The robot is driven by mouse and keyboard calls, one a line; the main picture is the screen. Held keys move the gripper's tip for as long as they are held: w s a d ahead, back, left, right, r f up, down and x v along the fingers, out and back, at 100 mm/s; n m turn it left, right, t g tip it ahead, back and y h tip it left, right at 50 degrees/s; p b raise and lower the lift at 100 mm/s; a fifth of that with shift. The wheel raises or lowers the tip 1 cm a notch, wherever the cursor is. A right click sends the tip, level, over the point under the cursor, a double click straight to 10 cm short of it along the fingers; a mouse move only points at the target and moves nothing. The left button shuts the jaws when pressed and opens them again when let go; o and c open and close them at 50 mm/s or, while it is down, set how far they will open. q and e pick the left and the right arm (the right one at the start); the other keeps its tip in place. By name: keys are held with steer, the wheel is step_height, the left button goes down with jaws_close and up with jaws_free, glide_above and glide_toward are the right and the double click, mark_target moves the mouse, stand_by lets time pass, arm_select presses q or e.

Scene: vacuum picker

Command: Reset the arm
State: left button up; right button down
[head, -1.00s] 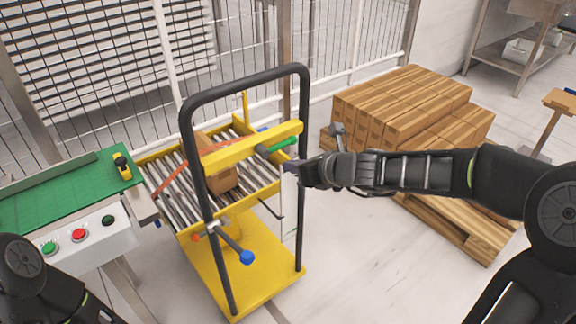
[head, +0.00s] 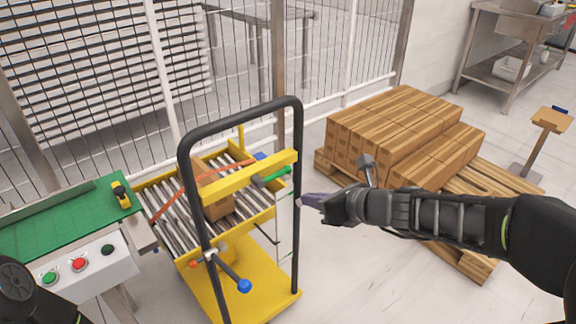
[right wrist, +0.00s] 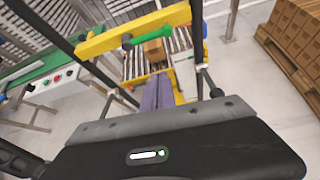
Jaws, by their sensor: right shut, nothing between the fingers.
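My right arm comes in from the right in the head view. Its gripper (head: 308,200) is shut and empty, with purple fingers, just right of the black-framed yellow roller cart (head: 237,250) and apart from it. In the right wrist view the shut fingers (right wrist: 157,88) point toward the cart. A brown box (head: 216,207) lies on the cart's rollers, partly hidden behind the yellow crossbar (head: 245,172). A green handle (head: 277,174) sits at the bar's right end. My left gripper is out of view; only part of that arm shows at lower left.
A pallet of stacked brown boxes (head: 400,125) stands right of the cart, behind my right arm. A green-topped conveyor (head: 70,225) with a button panel (head: 85,262) adjoins the cart at left. A wire fence runs behind. Grey floor is clear between cart and pallet.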

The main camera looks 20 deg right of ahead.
steer(key=s+d+f+n+g+h, duration=0.2)
steer(key=f+n, duration=0.6)
steer(key=f, duration=0.2)
steer(key=s+d+f+n+g+h, duration=0.2)
steer(key=s+f+n, duration=0.1)
steer(key=f+n, duration=0.6)
steer(key=s+a+f+n+g+y, duration=0.1)
steer(key=s+a+f+n, duration=0.2)
steer(key=a+f+n, duration=0.3)
steer(key=s+a+f+n+g+y, duration=0.1)
steer(key=s+a+f+n, duration=0.3)
steer(key=f, duration=0.3)
steer(key=s+a+f+n+g+y, duration=0.1)
steer(key=s+a+f+n+g, duration=0.1)
steer(key=s+a+f, duration=0.3)
steer(key=s+a+f+n+g, duration=0.2)
steer(key=s+a+f, duration=0.15)
steer(key=s, duration=0.35)
step_height(320, 180, up, 15)
steer(key=p, duration=1.4)
steer(key=shift+a+r, duration=0.2)
steer(key=shift+a, duration=0.25)
